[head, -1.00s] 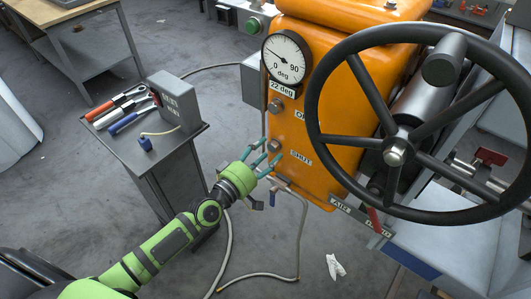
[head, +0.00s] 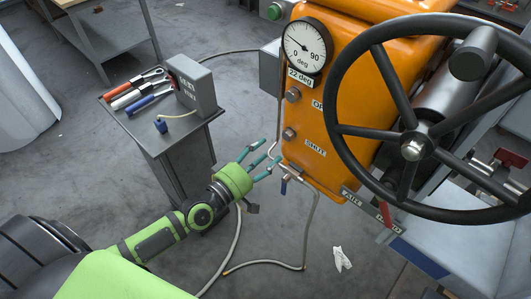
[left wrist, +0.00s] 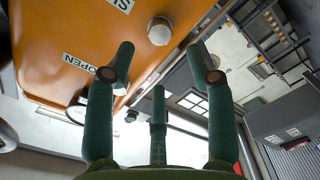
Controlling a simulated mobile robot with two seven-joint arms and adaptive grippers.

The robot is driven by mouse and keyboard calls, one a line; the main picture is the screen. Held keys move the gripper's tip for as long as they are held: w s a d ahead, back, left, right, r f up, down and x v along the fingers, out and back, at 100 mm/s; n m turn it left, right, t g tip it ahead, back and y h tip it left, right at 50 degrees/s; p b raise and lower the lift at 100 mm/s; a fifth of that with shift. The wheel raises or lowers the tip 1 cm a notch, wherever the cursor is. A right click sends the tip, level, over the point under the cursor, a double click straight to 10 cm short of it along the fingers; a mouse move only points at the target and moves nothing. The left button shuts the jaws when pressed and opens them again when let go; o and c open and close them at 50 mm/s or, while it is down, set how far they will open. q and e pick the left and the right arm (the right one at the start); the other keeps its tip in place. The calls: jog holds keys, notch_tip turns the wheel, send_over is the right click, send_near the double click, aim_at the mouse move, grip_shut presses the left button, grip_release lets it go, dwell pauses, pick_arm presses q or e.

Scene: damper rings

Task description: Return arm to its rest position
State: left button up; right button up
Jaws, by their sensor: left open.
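My left gripper (head: 262,160) is open and empty, its teal fingers spread in front of the lower left side of the orange housing (head: 314,166). In the left wrist view its fingers (left wrist: 160,85) stand apart with nothing between them. The orange housing (left wrist: 60,50) fills the upper left there, with an OPEN label and a pale bolt head beside the fingers. In the head view a small gap seems to lie between fingertips and housing. My right gripper is not in view.
A black handwheel (head: 413,148) stands at the right, and a dial gauge (head: 304,46) reads about 22 degrees. A small cart (head: 190,130) holds pliers-like tools and a grey box (head: 193,84). A hose (head: 236,240) and a white scrap (head: 341,259) lie on the floor.

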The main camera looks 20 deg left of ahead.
pick_arm(q)
jog(key=s+a+f+m+g+y, duration=0.1)
jog(key=s+a+f+m+g, duration=0.15)
jog(key=f, duration=0.65)
jog(key=s+a+f+m+g+y, duration=0.15)
jog(key=s+f, duration=0.25)
jog(key=f, duration=0.6)
jog(key=s+a+f+m+g+y, duration=0.1)
jog(key=s+f+g+y, duration=0.15)
jog(key=f, duration=0.65)
jog(key=s+f+m+g, duration=0.2)
jog(key=s+f, duration=0.4)
jog(key=s, duration=0.4)
jog(key=s+d+f+m+g, duration=0.1)
jog(key=s+f+g, duration=0.3)
jog(key=s, duration=0.7)
jog(key=s+f+m+g+y, duration=0.1)
jog(key=s+f+m+g, duration=0.2)
jog(key=s+f, duration=0.5)
jog(key=shift+s+d+f, duration=0.25)
jog(key=shift+s+d, duration=0.05)
jog(key=shift+s, duration=0.95)
